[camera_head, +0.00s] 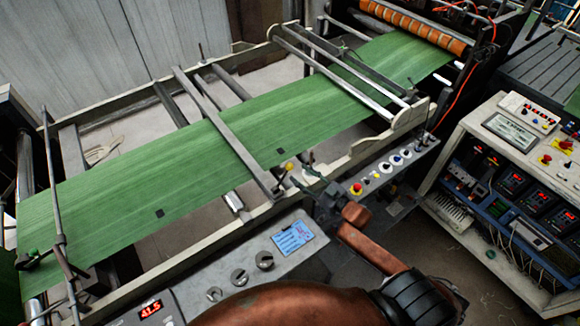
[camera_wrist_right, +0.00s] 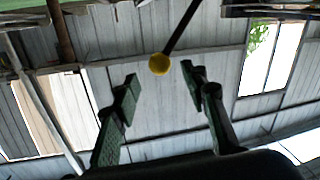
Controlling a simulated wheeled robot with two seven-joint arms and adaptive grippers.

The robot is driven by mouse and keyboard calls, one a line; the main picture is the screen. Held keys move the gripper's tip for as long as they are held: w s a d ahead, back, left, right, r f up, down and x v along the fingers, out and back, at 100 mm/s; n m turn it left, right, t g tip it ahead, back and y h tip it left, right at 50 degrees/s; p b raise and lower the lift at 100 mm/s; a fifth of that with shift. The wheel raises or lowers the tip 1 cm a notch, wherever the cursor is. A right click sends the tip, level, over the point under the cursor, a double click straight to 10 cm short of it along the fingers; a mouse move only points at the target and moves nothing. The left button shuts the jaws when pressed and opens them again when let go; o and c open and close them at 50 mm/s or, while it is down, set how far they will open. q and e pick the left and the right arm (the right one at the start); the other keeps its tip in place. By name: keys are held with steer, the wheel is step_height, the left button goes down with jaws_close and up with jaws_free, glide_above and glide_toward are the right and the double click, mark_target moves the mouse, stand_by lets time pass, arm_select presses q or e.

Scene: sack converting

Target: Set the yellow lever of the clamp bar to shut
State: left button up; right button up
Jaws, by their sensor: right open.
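The clamp bar (camera_head: 226,137) lies across the green sack web near the middle of the head view. The yellow lever knob (camera_head: 289,166) shows at the bar's near end. In the right wrist view the yellow knob (camera_wrist_right: 159,64) sits on a dark rod that runs up to the right. My right gripper (camera_head: 303,178) is open, just right of the knob. In the right wrist view the fingers of this gripper (camera_wrist_right: 160,84) stand apart, with the knob in line with the gap, slightly above the tips. Contact is not visible. My left gripper is out of view.
The green web (camera_head: 110,215) runs diagonally through the machine frame. A control panel with buttons (camera_head: 385,167) lies right of the gripper, and a panel with knobs and a blue label (camera_head: 292,238) lies below it. An instrument cabinet (camera_head: 510,200) stands at the right.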

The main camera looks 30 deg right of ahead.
mark_target(290, 167)
steer(key=p+x, duration=0.1)
steer(key=x, duration=0.5)
steer(key=shift+w+f, duration=0.1)
steer(key=shift+w, duration=0.05)
steer(key=shift+c, duration=0.7)
jaws_close()
